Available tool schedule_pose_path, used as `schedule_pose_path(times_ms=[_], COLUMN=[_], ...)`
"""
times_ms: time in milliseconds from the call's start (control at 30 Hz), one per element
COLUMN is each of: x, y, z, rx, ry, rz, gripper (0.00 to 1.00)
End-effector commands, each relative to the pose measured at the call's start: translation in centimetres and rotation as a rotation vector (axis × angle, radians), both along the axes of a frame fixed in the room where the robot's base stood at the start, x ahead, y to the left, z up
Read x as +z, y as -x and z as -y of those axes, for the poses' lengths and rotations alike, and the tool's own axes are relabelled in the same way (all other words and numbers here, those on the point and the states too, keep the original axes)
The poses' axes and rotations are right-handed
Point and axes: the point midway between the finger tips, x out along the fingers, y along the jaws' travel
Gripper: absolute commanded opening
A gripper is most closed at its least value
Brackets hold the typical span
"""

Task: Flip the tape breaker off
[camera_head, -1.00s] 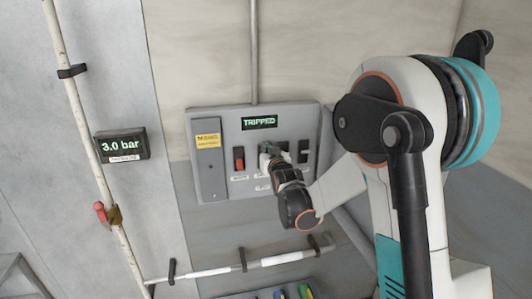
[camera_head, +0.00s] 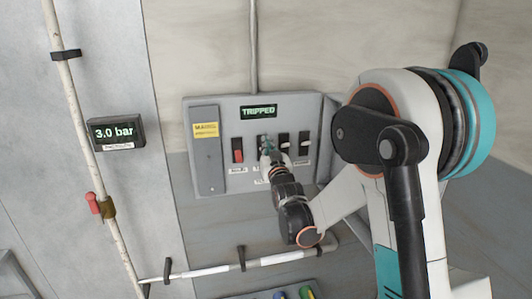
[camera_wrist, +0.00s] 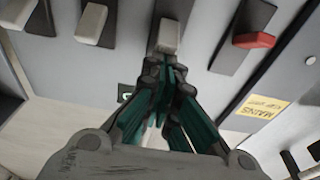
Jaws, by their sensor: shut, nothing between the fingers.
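A grey breaker panel (camera_head: 218,183) on the wall holds a row of switches. Its green display (camera_head: 259,111) reads "TRIPPED". At the left of the row is a red switch (camera_head: 238,156), also at right in the wrist view (camera_wrist: 255,40). My gripper (camera_head: 267,151) is shut and empty at the switch beside the red one. In the wrist view, its fingertips (camera_wrist: 165,62) are just below that switch's pale lever (camera_wrist: 169,36); contact cannot be told. Two more pale-levered switches (camera_head: 284,141) (camera_head: 304,143) stand to the right. Their labels are too small to read, so the tape breaker cannot be singled out.
A yellow "MAINS" label (camera_head: 206,130) is on the grey cover at the panel's left. A pipe with a red-handled valve (camera_head: 93,203) and a "3.0 bar" gauge (camera_head: 117,133) stand further left. A white horizontal rail (camera_head: 205,271) runs below the panel.

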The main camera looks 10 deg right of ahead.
Motion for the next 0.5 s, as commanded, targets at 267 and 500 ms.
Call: schedule_pose_path(times_ms=[267, 500], x=[-2.4, -3.6], y=[0.6, 0.9], z=[0.0, 0.0], rx=[0.000, 0.000], ry=[0.000, 0.000], rz=[0.198, 0.388], gripper=[0.00, 0.00])
